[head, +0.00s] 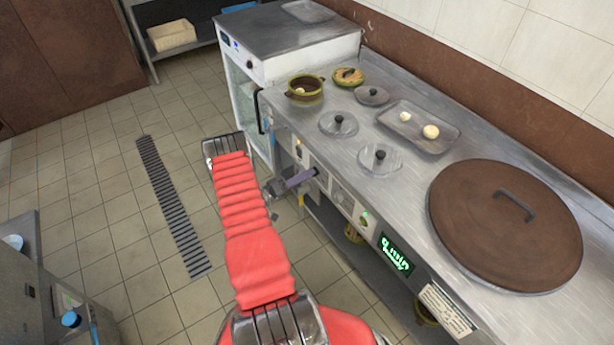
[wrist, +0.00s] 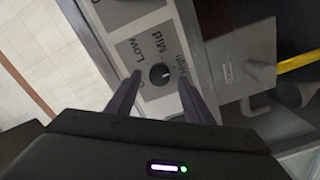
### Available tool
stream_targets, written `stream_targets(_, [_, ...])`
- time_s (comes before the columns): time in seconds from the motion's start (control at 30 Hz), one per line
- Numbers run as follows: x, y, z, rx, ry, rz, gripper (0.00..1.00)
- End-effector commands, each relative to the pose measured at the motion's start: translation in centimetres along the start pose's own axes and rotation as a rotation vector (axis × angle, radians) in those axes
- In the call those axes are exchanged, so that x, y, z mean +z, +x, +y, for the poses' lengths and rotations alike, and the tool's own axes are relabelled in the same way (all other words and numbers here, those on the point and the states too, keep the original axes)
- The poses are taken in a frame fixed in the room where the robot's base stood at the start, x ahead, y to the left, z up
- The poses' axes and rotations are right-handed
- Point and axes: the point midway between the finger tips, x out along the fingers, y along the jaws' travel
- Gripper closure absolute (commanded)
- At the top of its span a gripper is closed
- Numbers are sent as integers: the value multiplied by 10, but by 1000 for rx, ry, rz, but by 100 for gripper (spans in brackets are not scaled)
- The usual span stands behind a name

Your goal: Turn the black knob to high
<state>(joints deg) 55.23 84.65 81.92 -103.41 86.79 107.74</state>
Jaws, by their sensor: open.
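The black knob (wrist: 161,75) is round and sits on a pale dial plate in the wrist view. The plate carries the words Low, Mid and High around it, and a label at its left is partly cut off. A small light mark shows on the knob's right side, toward the Mid and High side; its exact setting is too small to read. My gripper (wrist: 160,82) is open, with one dark finger on each side of the knob. Contact cannot be told. In the head view my gripper (head: 308,176) is at the counter's front panel, and I cannot make out this knob there.
The steel counter (head: 385,185) holds a large brown lid (head: 505,222), a tray (head: 418,128) with two pale round items, and several small pots and lids. A green-lit display (head: 397,255) is on the front. The tiled floor at left is mostly clear.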

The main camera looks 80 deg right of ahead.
Motion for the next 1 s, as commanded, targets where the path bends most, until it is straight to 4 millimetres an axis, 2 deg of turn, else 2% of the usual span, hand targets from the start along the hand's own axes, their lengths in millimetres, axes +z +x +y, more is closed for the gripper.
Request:
stream_targets(0.6, [0, -103, -1, -3, -1, 2, 53])
stream_targets(0.8, [2, -120, -1, -2, -1, -1, 53])
stream_targets(1.0, [2, -122, -1, -1, -1, -1, 53])
